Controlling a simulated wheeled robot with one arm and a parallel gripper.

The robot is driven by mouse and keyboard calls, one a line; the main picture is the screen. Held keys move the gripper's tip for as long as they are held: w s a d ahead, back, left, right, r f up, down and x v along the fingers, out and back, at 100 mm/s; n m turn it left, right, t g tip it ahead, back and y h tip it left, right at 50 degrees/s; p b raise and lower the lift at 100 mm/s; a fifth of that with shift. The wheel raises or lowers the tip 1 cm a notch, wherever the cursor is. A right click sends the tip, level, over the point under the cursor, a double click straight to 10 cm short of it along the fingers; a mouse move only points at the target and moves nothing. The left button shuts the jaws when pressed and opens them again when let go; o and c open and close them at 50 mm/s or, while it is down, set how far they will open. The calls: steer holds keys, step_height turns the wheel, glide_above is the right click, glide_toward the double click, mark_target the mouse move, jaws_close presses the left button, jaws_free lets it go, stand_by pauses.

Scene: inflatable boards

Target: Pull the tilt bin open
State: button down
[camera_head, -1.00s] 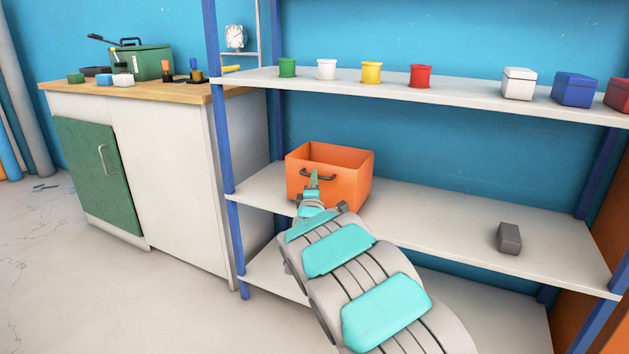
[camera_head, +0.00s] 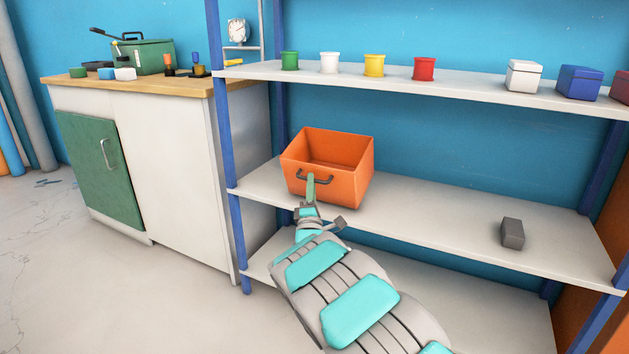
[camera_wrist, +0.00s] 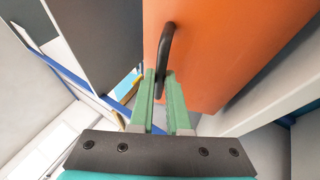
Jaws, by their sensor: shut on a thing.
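The orange tilt bin (camera_head: 345,188) is on the middle shelf in the head view, tipped forward so its open top leans toward me and its inside shows. Its dark handle (camera_head: 327,178) is on the front face. My gripper (camera_head: 310,188) is at the left part of the handle. In the wrist view, the green fingers (camera_wrist: 160,92) are shut on the dark handle (camera_wrist: 165,48), with the orange front (camera_wrist: 215,50) just beyond. My arm hides part of the shelf's front edge below the bin.
A grey block (camera_head: 512,233) lies on the middle shelf (camera_head: 430,222) to the right. Coloured jars and boxes stand on the upper shelf (camera_head: 450,88). A blue post (camera_head: 222,130) and a white cabinet (camera_head: 165,180) are at left.

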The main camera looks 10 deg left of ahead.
steer(key=shift+n+t+y, duration=0.3)
steer(key=s+f, duration=0.1)
steer(key=s+f+b, duration=0.1)
steer(key=f, duration=0.1)
steer(key=shift+s+a+f, duration=0.1)
steer(key=shift+s+a, duration=0.15)
steer(key=shift+a, duration=0.15)
steer(key=shift+f, duration=0.1)
steer(key=c, duration=1.2)
jaws_free()
steer(key=shift+f, duration=0.1)
steer(key=o, duration=0.3)
steer(key=shift+w, duration=0.1)
steer(key=shift+r, duration=0.2)
